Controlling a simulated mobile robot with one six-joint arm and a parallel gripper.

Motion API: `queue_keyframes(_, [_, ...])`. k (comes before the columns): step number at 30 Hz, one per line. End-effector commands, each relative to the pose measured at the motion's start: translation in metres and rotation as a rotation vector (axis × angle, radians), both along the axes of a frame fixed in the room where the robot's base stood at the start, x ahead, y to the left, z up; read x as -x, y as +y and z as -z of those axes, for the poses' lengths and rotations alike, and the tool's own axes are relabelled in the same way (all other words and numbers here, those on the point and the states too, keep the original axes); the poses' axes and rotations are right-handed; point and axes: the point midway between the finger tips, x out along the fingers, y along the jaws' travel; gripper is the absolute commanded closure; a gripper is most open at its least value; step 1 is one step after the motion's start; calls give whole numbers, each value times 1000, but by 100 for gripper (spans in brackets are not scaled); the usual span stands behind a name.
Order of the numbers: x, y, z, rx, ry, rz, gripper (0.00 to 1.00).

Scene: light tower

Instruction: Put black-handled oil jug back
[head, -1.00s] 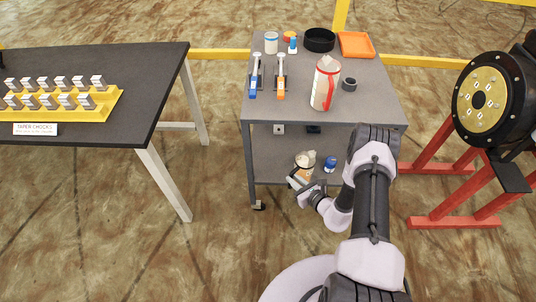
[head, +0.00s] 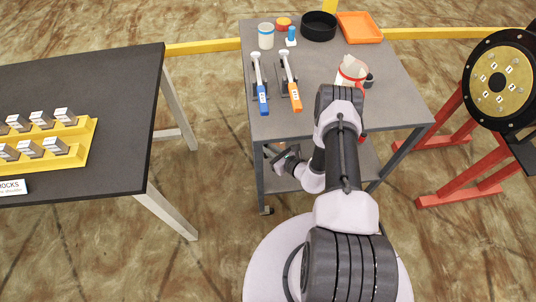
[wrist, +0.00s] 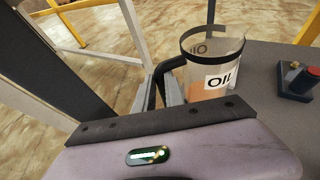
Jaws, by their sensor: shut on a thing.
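In the wrist view a clear jug (wrist: 222,70) has a black rim, an "OIL" label and amber oil low inside. Its black handle (wrist: 165,72) is between the fingers of my gripper (wrist: 158,92), which is shut on it. The jug shows against a grey surface; I cannot tell whether it touches it. In the head view my gripper (head: 280,158) is low at the cart's left front, by the lower shelf. The jug cannot be made out there, under the top shelf. A red-handled jug (head: 352,68) stands on the cart top, partly behind my arm.
The cart top (head: 320,80) also holds orange and blue tools (head: 293,95), a white jar (head: 266,36), a black bowl (head: 318,27) and an orange tray (head: 360,28). A dark table (head: 100,100) stands left. A red stand (head: 450,160) is at right. A red-knobbed block (wrist: 298,80) is beside the jug.

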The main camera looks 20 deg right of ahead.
Motion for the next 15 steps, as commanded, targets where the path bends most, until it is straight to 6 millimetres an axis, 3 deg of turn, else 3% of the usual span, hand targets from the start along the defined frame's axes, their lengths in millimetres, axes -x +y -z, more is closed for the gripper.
queue_keyframes(4, [1, 0, 43, 0, 1, -1, 100])
queue_keyframes(15, [1, 0, 99, -1, 0, 0, 100])
